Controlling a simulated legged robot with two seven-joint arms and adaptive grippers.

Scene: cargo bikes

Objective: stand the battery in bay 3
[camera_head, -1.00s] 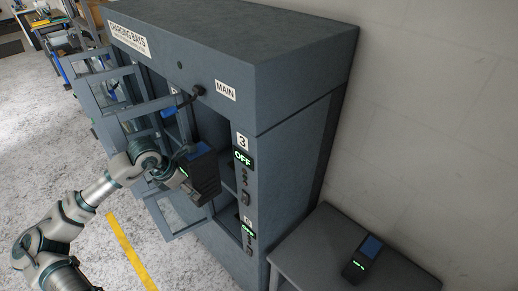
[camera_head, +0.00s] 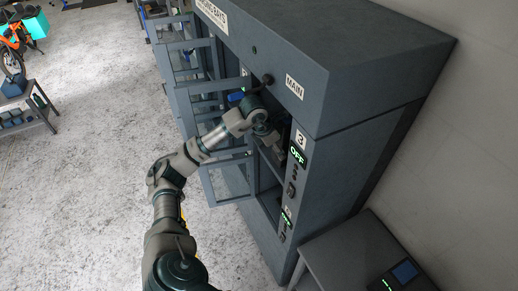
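Bay 3 is the upper opening at the near end of the grey charging cabinet (camera_head: 345,165). Its label "3" (camera_head: 301,138) and a green "OFF" display (camera_head: 297,155) are on the post to its right. My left arm reaches in from the bottom, and my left gripper (camera_head: 272,142) is at the mouth of this bay, partly inside. The wrist and the cabinet hide its fingertips. I cannot make out the battery at the gripper, nor whether the fingers still hold it. My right gripper is not in view.
Open framed doors (camera_head: 228,172) stick out from the cabinet beside my arm. A workbench (camera_head: 28,112) and an orange bike (camera_head: 12,45) stand at left. The floor between is clear.

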